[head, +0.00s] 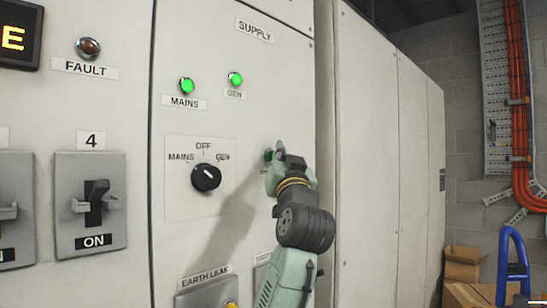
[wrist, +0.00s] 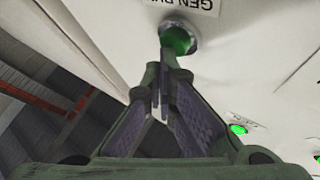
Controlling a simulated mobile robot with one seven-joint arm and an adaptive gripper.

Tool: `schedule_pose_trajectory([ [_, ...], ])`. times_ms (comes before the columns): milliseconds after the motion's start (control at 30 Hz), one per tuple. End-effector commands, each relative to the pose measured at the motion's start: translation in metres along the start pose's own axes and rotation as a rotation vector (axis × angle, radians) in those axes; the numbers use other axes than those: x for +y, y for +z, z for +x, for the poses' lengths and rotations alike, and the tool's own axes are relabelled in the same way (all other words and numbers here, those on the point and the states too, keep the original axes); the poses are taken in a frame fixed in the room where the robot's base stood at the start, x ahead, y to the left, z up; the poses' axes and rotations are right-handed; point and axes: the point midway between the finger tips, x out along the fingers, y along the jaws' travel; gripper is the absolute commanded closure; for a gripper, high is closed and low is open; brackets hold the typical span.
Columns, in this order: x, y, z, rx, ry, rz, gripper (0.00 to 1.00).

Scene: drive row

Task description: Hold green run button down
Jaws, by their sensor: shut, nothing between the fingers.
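The green run button (wrist: 178,40) sits in a dark ring on the pale panel, beside an upside-down label reading "GEN RU…" in the wrist view. In the head view a small part of the green button (head: 268,155) shows just left of my fingertips. My gripper (head: 279,150) is shut and empty, its tips at the panel by the button. In the wrist view the closed fingertips of my gripper (wrist: 164,58) overlap the button's lower edge. I cannot tell whether they touch or press it.
A black rotary selector (head: 206,177) is left of my arm, below lit green MAINS (head: 187,86) and GEN (head: 235,79) lamps. Breaker 4 (head: 96,203) reads ON. An earth leak unit (head: 207,293) is below. Cardboard boxes (head: 463,263) and a blue-framed object (head: 513,262) stand at right.

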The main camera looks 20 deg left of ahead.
Motion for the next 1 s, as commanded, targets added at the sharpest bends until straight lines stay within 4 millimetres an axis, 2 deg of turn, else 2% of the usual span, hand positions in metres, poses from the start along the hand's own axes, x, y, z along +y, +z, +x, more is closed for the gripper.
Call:
schedule_pose_trajectory([
  [733, -0.0023, 0.0032, 0.0029, -0.003, -0.001, 0.000, 1.00],
  [1000, 0.0039, -0.0020, -0.0053, -0.001, 0.000, -0.001, 1.00],
])
